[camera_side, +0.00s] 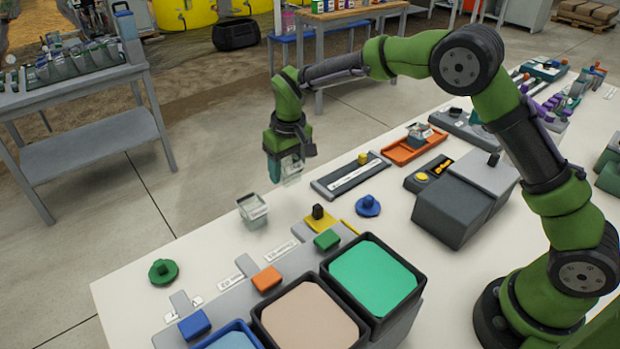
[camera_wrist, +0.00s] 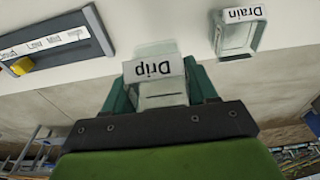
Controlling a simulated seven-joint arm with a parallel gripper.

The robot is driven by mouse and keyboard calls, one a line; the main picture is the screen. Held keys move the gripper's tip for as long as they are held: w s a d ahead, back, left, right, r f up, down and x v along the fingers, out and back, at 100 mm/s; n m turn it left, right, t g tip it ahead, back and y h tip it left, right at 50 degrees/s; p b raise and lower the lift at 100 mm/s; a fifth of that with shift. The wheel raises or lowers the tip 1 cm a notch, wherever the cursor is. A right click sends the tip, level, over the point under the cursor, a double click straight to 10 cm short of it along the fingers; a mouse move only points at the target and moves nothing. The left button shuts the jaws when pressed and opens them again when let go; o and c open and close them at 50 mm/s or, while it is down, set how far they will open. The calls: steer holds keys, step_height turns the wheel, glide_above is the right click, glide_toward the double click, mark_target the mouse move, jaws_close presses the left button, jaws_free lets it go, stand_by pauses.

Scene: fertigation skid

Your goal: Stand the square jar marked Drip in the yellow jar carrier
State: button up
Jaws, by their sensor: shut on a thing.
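My gripper (camera_side: 283,170) is shut on the clear square jar marked Drip (camera_wrist: 160,72) and holds it above the white table. In the wrist view the jar sits between the two teal fingers of my gripper (camera_wrist: 160,98), its white label readable but upside down. In the side view the Drip jar (camera_side: 293,173) is partly hidden by the fingers.
A square jar marked Drain (camera_wrist: 236,38) stands on the table; it shows in the side view (camera_side: 252,211). A grey bar with a yellow slider (camera_side: 350,175), a blue knob (camera_side: 368,205), an orange tray (camera_side: 402,156) and dark bins (camera_side: 370,318) surround the clear table middle.

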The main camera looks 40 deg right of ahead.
step_height(320, 180, up, 8)
stand_by(0.5)
steer(key=s+r, duration=0.1)
steer(key=s+a+r, duration=0.1)
steer(key=s, duration=0.1)
steer(key=shift+r, duration=0.35)
steer(key=s+d+f, duration=0.1)
steer(key=s+f, duration=0.2)
steer(key=s, duration=0.4)
steer(key=s+d+f, duration=0.1)
steer(key=s+f, duration=0.2)
steer(key=s, duration=0.5)
steer(key=shift+w+f, duration=0.15)
steer(key=shift+f, duration=2.1)
steer(key=shift+w+f, duration=0.1)
steer(key=shift+f, duration=2.15)
